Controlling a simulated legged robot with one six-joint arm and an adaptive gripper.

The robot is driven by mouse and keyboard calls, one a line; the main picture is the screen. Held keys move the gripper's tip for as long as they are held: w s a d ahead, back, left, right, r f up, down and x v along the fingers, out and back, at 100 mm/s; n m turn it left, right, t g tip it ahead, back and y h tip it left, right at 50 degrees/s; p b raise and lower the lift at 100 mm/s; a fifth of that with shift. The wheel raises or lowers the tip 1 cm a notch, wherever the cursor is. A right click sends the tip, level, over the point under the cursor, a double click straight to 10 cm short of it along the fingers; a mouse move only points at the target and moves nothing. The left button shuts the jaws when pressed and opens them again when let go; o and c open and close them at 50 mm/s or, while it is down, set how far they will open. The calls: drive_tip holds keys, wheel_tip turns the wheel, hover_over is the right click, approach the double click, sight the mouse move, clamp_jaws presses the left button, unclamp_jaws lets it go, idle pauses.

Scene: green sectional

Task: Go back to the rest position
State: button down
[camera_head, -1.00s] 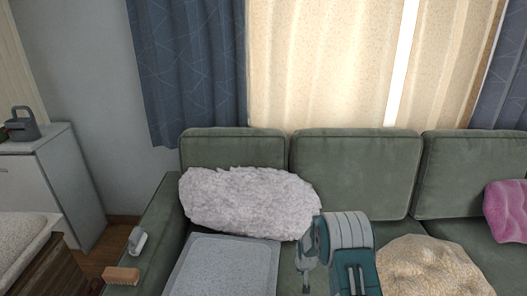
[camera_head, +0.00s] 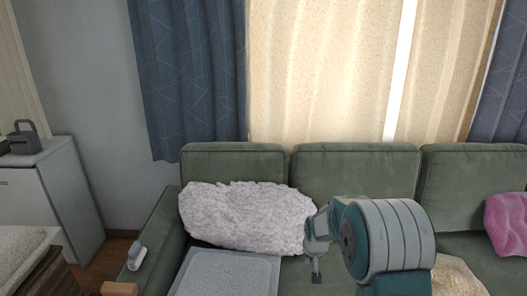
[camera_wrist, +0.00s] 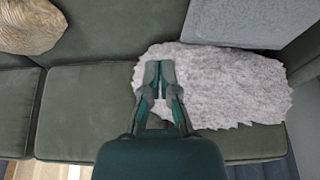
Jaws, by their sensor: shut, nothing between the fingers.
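My gripper (camera_wrist: 160,75) is shut and empty in the wrist view, its two fingers side by side and pointing toward the white fluffy pillow. In the head view my gripper (camera_head: 316,276) hangs small and low at the end of my folded teal and grey arm, in front of the sofa. The white fluffy pillow (camera_head: 245,215) leans on the left back cushion, and it fills the middle right of the wrist view (camera_wrist: 215,88). I cannot tell from the views how far the fingers are from the pillow.
The green sofa (camera_head: 355,180) spans the view. A grey flat pad (camera_head: 225,275) lies on its left seat. A beige pillow (camera_head: 455,275) is partly behind my arm; a pink one (camera_head: 508,222) is at right. A small grey-white item (camera_head: 137,256) and a brown block (camera_head: 119,288) are on the left armrest.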

drive_tip(key=s+r+t, duration=0.1)
drive_tip(key=s+r, duration=0.6)
drive_tip(key=r, duration=0.2)
drive_tip(key=s+r, duration=0.7)
drive_tip(key=r, duration=0.3)
drive_tip(key=s+r, duration=0.2)
drive_tip(key=s, duration=0.8)
drive_tip(key=s+r+t, duration=0.1)
drive_tip(key=s+r, duration=0.2)
drive_tip(key=s, duration=0.7)
drive_tip(key=shift+s+d, duration=0.4)
drive_tip(key=shift+d, duration=0.05)
drive_tip(key=shift+r, duration=0.1)
